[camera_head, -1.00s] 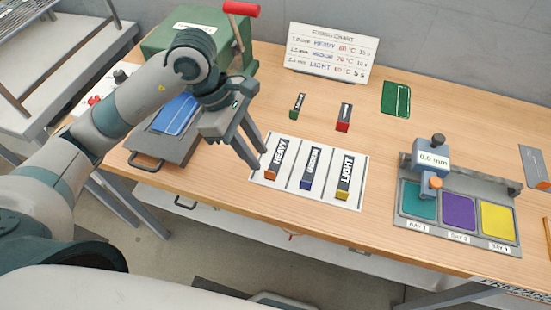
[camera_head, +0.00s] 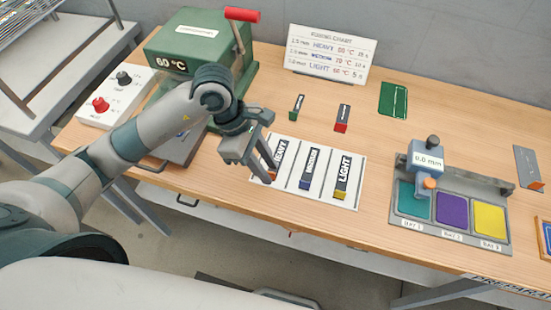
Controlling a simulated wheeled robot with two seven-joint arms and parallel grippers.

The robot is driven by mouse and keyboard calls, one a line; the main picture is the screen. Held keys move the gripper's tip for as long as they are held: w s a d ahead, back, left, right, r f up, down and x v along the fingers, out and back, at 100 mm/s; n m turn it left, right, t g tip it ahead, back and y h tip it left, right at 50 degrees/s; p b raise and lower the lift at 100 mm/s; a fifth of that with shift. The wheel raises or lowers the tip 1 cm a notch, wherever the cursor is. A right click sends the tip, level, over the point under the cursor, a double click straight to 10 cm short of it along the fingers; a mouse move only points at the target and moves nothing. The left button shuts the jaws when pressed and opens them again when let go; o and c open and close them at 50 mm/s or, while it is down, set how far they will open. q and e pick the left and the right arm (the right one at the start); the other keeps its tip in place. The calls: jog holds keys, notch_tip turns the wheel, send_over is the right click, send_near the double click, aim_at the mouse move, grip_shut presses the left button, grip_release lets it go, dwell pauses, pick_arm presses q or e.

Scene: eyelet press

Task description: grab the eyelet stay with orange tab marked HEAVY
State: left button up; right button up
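The eyelet stay marked HEAVY (camera_head: 281,151), dark with white lettering, lies in the left slot of a white mat (camera_head: 325,206). Its orange tab is mostly hidden behind my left gripper (camera_head: 270,172). That gripper comes in from the left with its fingers pointing down at the stay's near end. The fingers look apart, one on each side of the tab end, but whether they touch it cannot be told. The MEDIUM stay (camera_head: 312,162) with a blue tab and the LIGHT stay (camera_head: 344,172) with a yellow tab lie beside it. My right gripper is not in view.
A green press (camera_head: 190,45) reading 60 °C and a control box (camera_head: 117,95) stand at left. Stays with green (camera_head: 298,103) and red (camera_head: 343,116) tabs lie behind the mat. A three-bay tray (camera_head: 400,226) is at right. A sign (camera_head: 330,57) stands behind.

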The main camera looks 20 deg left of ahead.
pick_arm(q)
jog(key=shift+f, duration=0.25)
grip_shut()
jog(key=shift+r, duration=0.2)
dwell(0.3)
